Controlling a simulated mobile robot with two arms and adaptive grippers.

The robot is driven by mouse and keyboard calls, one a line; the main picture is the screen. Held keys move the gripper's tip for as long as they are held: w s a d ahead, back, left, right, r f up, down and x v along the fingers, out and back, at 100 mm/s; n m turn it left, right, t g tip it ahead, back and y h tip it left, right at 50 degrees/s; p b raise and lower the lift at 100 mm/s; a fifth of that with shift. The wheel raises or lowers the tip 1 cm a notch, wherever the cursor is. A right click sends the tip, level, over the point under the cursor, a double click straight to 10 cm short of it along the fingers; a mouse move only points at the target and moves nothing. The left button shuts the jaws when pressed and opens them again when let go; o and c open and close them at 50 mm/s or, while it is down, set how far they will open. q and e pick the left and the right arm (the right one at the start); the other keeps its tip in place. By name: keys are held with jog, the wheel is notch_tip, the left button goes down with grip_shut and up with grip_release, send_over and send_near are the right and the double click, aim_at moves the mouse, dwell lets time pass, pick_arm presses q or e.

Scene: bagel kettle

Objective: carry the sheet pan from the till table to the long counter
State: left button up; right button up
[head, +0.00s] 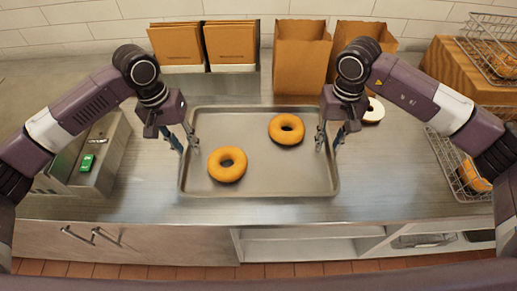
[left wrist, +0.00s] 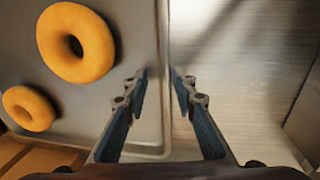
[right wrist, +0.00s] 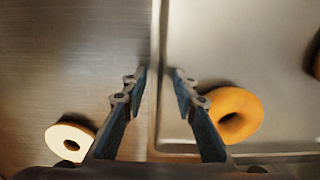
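The sheet pan (head: 262,183) is a grey metal pan lying flat on a steel-topped counter (head: 300,208), with two orange-brown bagels (head: 227,164) (head: 286,129) on it. My left gripper (head: 186,146) is at the pan's left rim. In the left wrist view its fingers (left wrist: 159,75) stand on either side of that rim with a gap between them. My right gripper (head: 329,142) is at the right rim. In the right wrist view its fingers (right wrist: 159,75) also straddle the rim, apart. Neither gripper visibly pinches the pan.
A pale ring (head: 374,110) lies right of the pan behind my right gripper. Brown paper bags (head: 300,57) stand behind. A metal box with a green item (head: 87,162) is at the left. Wire baskets (head: 460,165) are at the right. The counter's front strip is clear.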

jog(key=shift+d, duration=0.1)
pick_arm(q)
notch_tip(320, 180, up, 12)
jog(key=a, duration=0.1)
jog(key=shift+a+f, duration=0.15)
jog(key=shift+a, duration=0.2)
pick_arm(e)
notch_tip(320, 180, up, 12)
dwell(0.6)
